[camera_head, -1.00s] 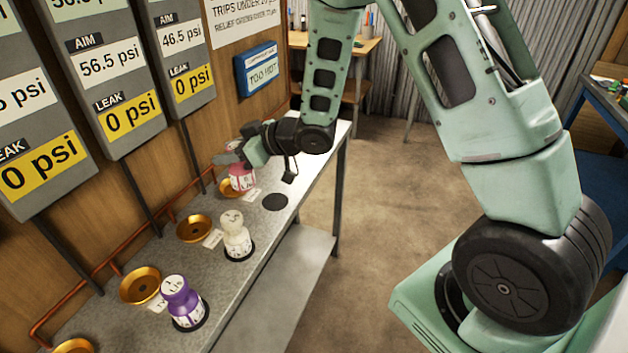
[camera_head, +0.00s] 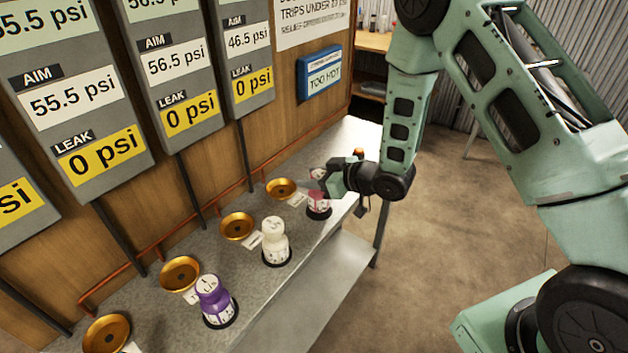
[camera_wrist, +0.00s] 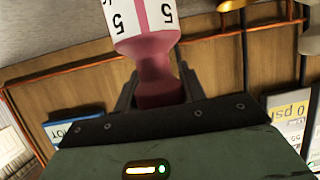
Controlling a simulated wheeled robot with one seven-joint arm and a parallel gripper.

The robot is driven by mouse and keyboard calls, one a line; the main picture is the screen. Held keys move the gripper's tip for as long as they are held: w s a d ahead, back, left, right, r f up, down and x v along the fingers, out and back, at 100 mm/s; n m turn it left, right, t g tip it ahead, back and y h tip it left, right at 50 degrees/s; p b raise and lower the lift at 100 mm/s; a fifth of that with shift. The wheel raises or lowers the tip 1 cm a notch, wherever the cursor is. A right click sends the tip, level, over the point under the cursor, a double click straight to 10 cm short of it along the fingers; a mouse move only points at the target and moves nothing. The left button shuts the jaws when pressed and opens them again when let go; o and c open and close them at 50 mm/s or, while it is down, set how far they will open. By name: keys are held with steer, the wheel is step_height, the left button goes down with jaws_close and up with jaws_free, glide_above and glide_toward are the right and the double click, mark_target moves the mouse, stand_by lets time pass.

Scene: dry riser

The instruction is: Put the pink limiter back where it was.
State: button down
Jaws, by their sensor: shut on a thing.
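The pink limiter (camera_head: 317,200) is at the black round pad (camera_head: 320,215) near the far end of the bench. I cannot tell whether its base touches the pad. My gripper (camera_head: 323,188) is shut on its upper part, partly hiding it. In the wrist view the pink limiter (camera_wrist: 155,66) sits between the two dark fingers of my gripper (camera_wrist: 156,88), with a white band of numbers beyond them. The gold cup (camera_head: 281,189) beside that pad is empty.
A cream limiter (camera_head: 274,240) and a purple limiter (camera_head: 211,297) stand on pads nearer on the bench (camera_head: 290,300). More gold cups (camera_head: 237,226) line the wall side. Gauge panels (camera_head: 180,80) hang above, with a copper pipe (camera_head: 200,228) along the wall.

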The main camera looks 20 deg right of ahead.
steer(key=shift+f, duration=0.75)
steer(key=shift+f, duration=0.15)
steer(key=c, duration=0.8)
jaws_free()
steer(key=shift+c, duration=0.2)
